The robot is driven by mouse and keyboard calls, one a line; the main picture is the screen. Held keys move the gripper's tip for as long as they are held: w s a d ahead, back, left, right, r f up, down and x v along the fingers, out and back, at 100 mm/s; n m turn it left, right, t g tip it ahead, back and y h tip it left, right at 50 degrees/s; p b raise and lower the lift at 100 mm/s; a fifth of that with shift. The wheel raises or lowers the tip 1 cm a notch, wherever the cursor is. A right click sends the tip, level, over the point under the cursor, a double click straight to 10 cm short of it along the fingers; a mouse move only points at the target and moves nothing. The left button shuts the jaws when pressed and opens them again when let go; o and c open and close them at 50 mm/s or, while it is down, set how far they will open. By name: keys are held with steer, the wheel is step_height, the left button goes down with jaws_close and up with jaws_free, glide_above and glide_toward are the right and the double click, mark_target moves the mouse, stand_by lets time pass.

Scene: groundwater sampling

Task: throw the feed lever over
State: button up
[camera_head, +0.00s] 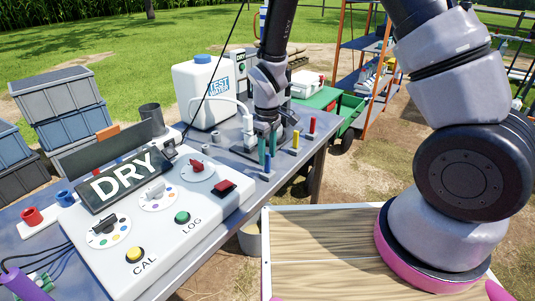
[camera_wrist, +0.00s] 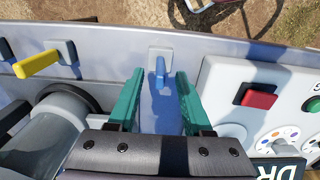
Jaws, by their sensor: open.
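Small levers on pale base plates stand along the table's front edge; no label is readable, so I cannot tell which is the feed lever. A blue lever (camera_wrist: 160,72) stands upright in the wrist view, just beyond and between my fingertips. A yellow lever (camera_wrist: 37,63) is to its left, and it also shows in the head view (camera_head: 295,140). A red lever (camera_head: 312,124) stands farther along the edge. My gripper (camera_wrist: 158,88) is open with teal fingers and holds nothing. In the head view my gripper (camera_head: 267,152) points down over the table edge, partly hiding the blue lever.
A control box with a "DRY" display (camera_head: 122,178), dials and buttons is left of my gripper. Its red switch (camera_wrist: 259,98) is right of the blue lever. A white test-water container (camera_head: 202,92) stands behind. A wooden board (camera_head: 325,255) is at the front.

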jaws_close()
steer(key=shift+w+d+f, duration=0.1)
steer(key=shift+w+d, duration=0.3)
steer(key=shift+w+d+f+g+y, duration=0.2)
steer(key=shift+w+d+g+y, duration=0.15)
steer(key=shift+w+d+g, duration=0.15)
steer(key=shift+w+d+f+g+y, duration=0.15)
steer(key=shift+w+d+g+y, duration=0.1)
steer(key=shift+w+g+y, duration=0.25)
steer(key=shift+w, duration=0.1)
steer(key=shift+w+d+f+g+y, duration=0.45)
steer(key=shift+w+d+f+g, duration=0.25)
steer(key=shift+w+d+f, duration=0.3)
steer(key=c, duration=0.7)
jaws_free()
steer(key=shift+s+a+f, duration=0.1)
steer(key=shift+f, duration=0.1)
steer(key=shift+c, duration=0.2)
